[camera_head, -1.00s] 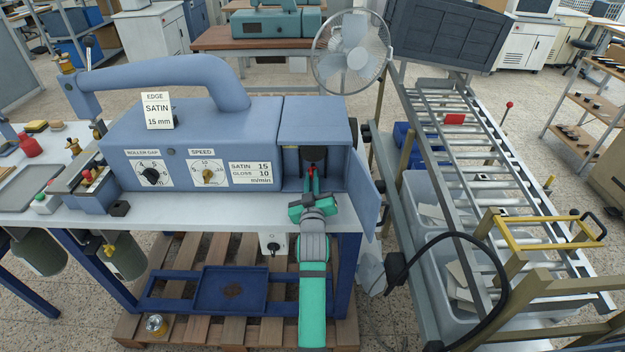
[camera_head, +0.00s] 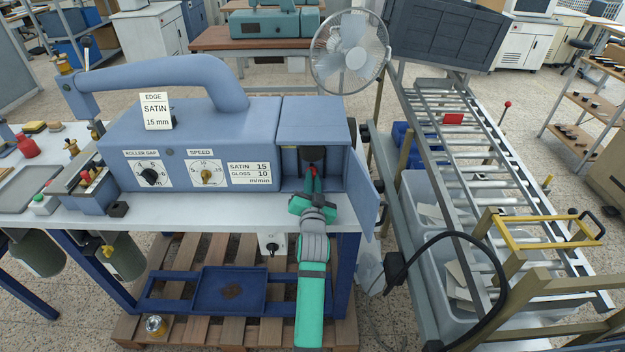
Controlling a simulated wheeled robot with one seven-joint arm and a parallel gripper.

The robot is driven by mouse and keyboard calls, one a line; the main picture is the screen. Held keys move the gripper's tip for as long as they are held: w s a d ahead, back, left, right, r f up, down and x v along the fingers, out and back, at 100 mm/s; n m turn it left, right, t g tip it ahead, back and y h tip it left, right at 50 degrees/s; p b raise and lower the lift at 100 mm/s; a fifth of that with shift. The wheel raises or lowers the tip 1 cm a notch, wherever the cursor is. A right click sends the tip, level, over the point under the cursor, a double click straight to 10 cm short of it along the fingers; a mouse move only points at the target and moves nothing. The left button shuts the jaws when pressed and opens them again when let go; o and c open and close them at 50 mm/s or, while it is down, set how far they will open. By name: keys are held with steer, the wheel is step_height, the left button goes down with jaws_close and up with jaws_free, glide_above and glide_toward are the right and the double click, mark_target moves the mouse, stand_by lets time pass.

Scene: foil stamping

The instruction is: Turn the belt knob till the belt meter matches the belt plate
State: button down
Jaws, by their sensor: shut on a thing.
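The blue-grey stamping machine (camera_head: 205,112) stands on a bench. Its open bay (camera_head: 335,172) on the right holds my green gripper (camera_head: 314,173). The fingers are shut on a small part with a red patch, which appears to be the belt knob; the fingers hide most of it. A dark round part (camera_head: 313,154) sits just above and behind the fingertips. I cannot make out the belt meter or the belt plate. The bay is shadowed and partly covered by my gripper.
A hinged door (camera_head: 363,190) stands open right of the bay. The front carries a roller gap dial (camera_head: 150,176), a speed dial (camera_head: 206,177) and a SATIN 15, GLOSS 10 plate (camera_head: 251,173). An edge card (camera_head: 156,111) stands on top. A roller conveyor (camera_head: 470,150) is at right.

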steer(key=shift+d+m, duration=0.1)
steer(key=shift+m, duration=0.5)
steer(key=shift+f, duration=0.1)
steer(key=c, duration=1.8)
jaws_free()
steer(key=shift+s, duration=0.1)
steer(key=shift+s, duration=0.1)
steer(key=s, duration=1)
steer(key=shift+s, duration=0.35)
